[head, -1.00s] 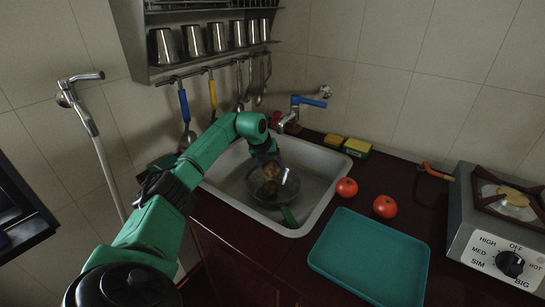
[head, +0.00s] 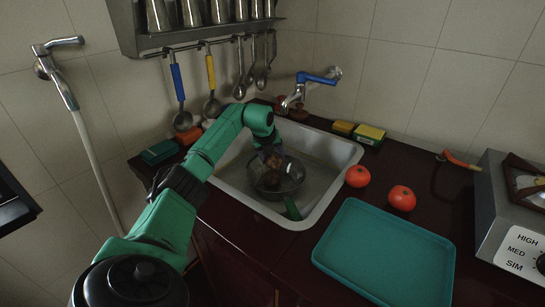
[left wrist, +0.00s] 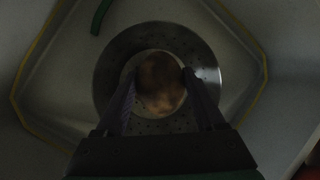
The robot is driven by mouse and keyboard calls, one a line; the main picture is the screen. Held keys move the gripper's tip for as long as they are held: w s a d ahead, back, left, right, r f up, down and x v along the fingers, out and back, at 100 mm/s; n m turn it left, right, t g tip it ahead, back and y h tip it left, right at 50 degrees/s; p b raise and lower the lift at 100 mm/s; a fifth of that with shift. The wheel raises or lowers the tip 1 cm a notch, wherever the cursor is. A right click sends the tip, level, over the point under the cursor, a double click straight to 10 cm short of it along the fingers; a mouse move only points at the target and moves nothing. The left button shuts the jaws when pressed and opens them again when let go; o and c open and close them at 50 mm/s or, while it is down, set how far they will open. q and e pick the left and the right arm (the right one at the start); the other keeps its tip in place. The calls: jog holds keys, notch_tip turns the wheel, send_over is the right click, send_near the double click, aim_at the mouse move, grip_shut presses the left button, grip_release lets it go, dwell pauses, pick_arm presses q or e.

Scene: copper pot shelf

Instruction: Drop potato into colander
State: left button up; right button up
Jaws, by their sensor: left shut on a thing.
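A brown potato (left wrist: 160,82) is between the two fingers of my left gripper (left wrist: 157,85), which is shut on it. In the head view the left gripper (head: 271,155) points down into the sink, with the potato (head: 275,160) at its tips. The metal colander (head: 290,182) with small holes sits in the sink under the gripper. In the left wrist view the colander (left wrist: 108,75) rings the potato from behind. The exact height of the potato over the colander's bottom is hard to tell. My right gripper is not in view.
The sink (head: 315,209) has a green object (head: 292,209) beside the colander. Two tomatoes (head: 358,176) and a teal tray (head: 384,252) are on the dark counter at right. A blue-handled tap (head: 318,78) and hanging ladles (head: 178,85) are behind. A stove (head: 510,215) stands far right.

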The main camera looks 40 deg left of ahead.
pick_arm(q)
jog(key=shift+r, duration=0.15)
jog(key=o, duration=1.5)
jog(key=v, duration=1.4)
jog(key=shift+s+r, duration=0.25)
jog(key=shift+s, duration=0.05)
jog(key=shift+d+f, duration=0.1)
